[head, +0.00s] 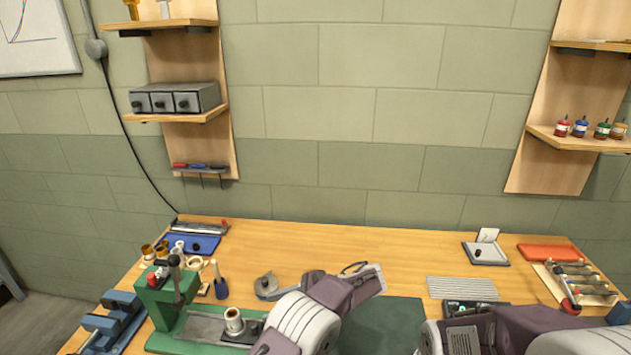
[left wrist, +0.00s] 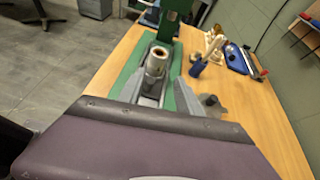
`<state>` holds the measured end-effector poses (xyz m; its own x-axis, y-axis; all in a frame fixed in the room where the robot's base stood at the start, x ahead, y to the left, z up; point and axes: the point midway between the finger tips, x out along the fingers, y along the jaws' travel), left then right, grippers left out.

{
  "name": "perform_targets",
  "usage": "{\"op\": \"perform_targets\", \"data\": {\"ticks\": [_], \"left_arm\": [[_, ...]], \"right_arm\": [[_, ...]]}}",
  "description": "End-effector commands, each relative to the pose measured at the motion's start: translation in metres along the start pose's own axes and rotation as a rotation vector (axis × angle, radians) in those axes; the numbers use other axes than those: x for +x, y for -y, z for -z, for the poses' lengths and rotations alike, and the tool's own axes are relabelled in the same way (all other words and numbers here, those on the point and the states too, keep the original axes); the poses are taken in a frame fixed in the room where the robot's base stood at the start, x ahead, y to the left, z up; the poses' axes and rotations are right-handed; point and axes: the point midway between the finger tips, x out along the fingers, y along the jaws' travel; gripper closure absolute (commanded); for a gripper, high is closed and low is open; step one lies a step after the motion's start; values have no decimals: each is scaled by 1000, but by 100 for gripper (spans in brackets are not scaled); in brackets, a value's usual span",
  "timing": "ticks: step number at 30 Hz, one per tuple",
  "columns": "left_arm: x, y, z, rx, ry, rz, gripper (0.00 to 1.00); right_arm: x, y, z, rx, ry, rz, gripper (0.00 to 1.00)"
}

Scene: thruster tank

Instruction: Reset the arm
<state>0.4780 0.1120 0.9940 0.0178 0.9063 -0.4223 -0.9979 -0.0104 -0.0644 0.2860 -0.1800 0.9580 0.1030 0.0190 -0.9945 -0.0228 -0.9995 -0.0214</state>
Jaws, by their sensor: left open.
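My left arm rises from the bottom middle of the head view, over the front of the bench. In the left wrist view my left gripper (left wrist: 158,91) is open, its grey fingers spread and nothing held. A pale metal sleeve (head: 234,321) with a brown bore stands upright on the green press's base; in the left wrist view the sleeve (left wrist: 157,61) shows between the finger lines, apparently beyond the tips. Parts of my right arm fill the lower right of the head view; its fingers cannot be seen.
The green press (head: 166,296) stands at the left of the wooden bench (head: 400,248). A green mat (head: 385,325) lies in the middle. The back middle is clear.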

Motion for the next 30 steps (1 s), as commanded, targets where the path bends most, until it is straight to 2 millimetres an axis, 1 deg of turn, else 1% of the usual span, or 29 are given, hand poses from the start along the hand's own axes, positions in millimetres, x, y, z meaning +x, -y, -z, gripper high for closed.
{"op": "perform_targets", "data": {"ticks": [1, 2, 3, 4, 5, 6, 8, 9, 11, 12, 14, 15, 17, 18, 19, 21, 22, 24, 25, 26, 30], "left_arm": [[9, 7, -35, -63, -24, -36, 59], [17, 6, -56, -90, -36, -69, 59], [30, -1, -82, -116, -57, -121, 59], [40, -8, -96, -131, -82, -157, 59], [50, -16, -108, -148, -115, -188, 59], [63, -30, -121, -179, -169, -230, 59], [82, -55, -131, -247, -265, -292, 59], [91, -75, -132, -306, -338, -335, 59], [100, -106, -126, -414, -451, -403, 59], [103, -128, -118, -500, -526, -452, 59], [101, -158, -99, -643, -633, -531, 59], [98, -176, -84, -745, -696, -586, 59], [90, -197, -62, -896, -775, -669, 59], [84, -208, -46, -989, -814, -723, 59], [80, -214, -35, -1054, -837, -762, 59], [75, -221, -13, -1197, -863, -845, 59], [73, -218, -9, -1253, -875, -863, 59], [70, -200, -7, -1361, -914, -871, 59], [70, -195, -7, -1391, -922, -871, 59], [70, -192, -7, -1409, -925, -873, 59], [70, -192, -7, -1419, -919, -880, 59]], "right_arm": [[0, 0, 0, 0, 0, 0, 100], [0, 0, 0, 0, 0, 0, 100], [0, 0, 0, 0, 0, 0, 100], [0, 0, 0, 0, 0, 0, 100], [0, 0, 0, 0, 0, 0, 100], [0, 0, 0, 0, 0, 0, 100], [0, 0, 0, 0, 0, 0, 100], [0, 0, 0, 0, 0, 0, 100], [0, 0, 0, 0, 0, 0, 100], [0, 0, 0, 0, 0, 0, 100], [0, 0, 0, 0, 0, 0, 100], [0, 0, 0, 0, 0, 0, 100], [0, 0, 0, 0, 0, 0, 100], [0, 0, 0, 0, 0, 0, 100], [0, 0, 0, 0, 0, 0, 100], [0, 0, 0, 0, 0, 0, 100], [0, 0, 0, 0, 0, 0, 100], [0, 0, 0, 0, 0, 0, 100], [0, 0, 0, 0, 0, 0, 100], [0, 0, 0, 0, 0, 0, 100], [0, 0, 0, 0, 0, 0, 100]]}}
